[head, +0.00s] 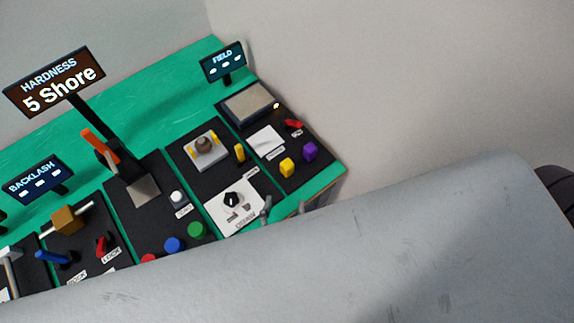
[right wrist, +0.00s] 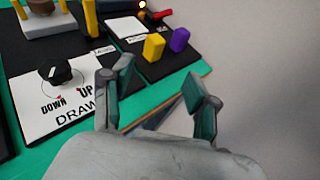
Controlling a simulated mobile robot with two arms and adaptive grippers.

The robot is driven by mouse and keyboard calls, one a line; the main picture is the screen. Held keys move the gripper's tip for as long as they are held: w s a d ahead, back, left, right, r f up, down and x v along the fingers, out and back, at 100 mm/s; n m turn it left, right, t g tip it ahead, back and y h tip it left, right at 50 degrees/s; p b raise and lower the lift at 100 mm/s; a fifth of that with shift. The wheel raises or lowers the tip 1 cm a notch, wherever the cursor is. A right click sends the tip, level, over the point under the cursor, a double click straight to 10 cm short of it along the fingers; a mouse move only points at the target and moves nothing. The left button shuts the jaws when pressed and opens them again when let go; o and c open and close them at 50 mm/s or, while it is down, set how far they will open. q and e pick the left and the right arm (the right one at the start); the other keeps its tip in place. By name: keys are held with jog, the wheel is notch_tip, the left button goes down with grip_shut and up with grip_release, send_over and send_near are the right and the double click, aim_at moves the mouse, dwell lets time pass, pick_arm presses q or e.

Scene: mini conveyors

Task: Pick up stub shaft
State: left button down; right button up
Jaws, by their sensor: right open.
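I cannot pick out a stub shaft for certain in either view. A short brown round piece (head: 204,143) sits on a grey block (head: 205,158) between yellow posts; its lower part also shows at the top left of the right wrist view (right wrist: 40,5). My right gripper (head: 283,209) is mostly hidden behind my large grey arm link. In the right wrist view my right gripper (right wrist: 160,85) is open, with nothing between its fingers, above the green bench's front edge beside the white drawer panel (right wrist: 75,90). My left gripper is not in view.
A yellow block (head: 287,168) and a purple block (head: 310,151) stand on the far-right black panel. A hardness stand (head: 144,190) with a tall sign (head: 54,82) and coloured buttons is to the left. Pale wall lies beyond the bench (head: 150,98).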

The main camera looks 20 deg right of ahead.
aim_at(287, 170)
jog(key=shift+w, duration=0.4)
jog(key=p+x, duration=0.1)
jog(key=x, duration=0.6)
jog(key=shift+w+d, duration=0.1)
jog(key=shift+w, duration=0.05)
jog(key=x, duration=0.2)
jog(key=p+x, duration=0.1)
jog(key=x, duration=0.2)
jog(key=shift+w+f+p, duration=0.25)
jog(key=shift+w+p, duration=0.15)
grip_shut()
